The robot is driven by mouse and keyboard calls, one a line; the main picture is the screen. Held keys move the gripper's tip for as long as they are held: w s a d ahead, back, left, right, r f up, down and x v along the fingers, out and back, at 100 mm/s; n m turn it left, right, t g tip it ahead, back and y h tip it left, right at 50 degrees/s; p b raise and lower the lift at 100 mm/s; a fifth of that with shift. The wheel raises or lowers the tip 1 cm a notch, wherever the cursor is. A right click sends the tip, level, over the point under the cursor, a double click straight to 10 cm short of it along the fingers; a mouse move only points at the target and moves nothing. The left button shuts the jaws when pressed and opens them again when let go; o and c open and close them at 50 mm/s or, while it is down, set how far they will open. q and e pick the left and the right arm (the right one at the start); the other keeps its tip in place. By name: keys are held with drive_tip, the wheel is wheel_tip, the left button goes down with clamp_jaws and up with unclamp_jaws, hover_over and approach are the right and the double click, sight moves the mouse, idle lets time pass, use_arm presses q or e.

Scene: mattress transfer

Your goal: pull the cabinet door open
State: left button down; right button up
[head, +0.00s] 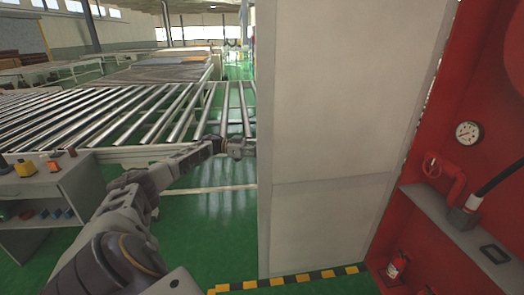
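A tall pale grey panel (335,130), which looks like the cabinet door, stands upright across the middle and right of the head view. My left arm reaches forward from the lower left, and my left gripper (243,147) is at the panel's left edge, about mid-height. Its fingertips are small and partly hidden by that edge, so I cannot tell whether it is open or holds anything. No handle shows on the visible face. To the right is a red cabinet interior (487,95) with a gauge (467,132). My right gripper is not in view.
Black-yellow tape (290,281) marks the floor. A roller conveyor (120,115) and a grey bench (45,185) stand left. Green floor is free between bench and panel.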

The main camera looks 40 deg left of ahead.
use_arm(q)
drive_tip(key=shift+f, duration=0.1)
drive_tip(key=c, duration=1.5)
unclamp_jaws()
drive_tip(key=shift+v, duration=6.05)
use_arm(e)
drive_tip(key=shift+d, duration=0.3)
use_arm(q)
drive_tip(key=shift+m, duration=0.3)
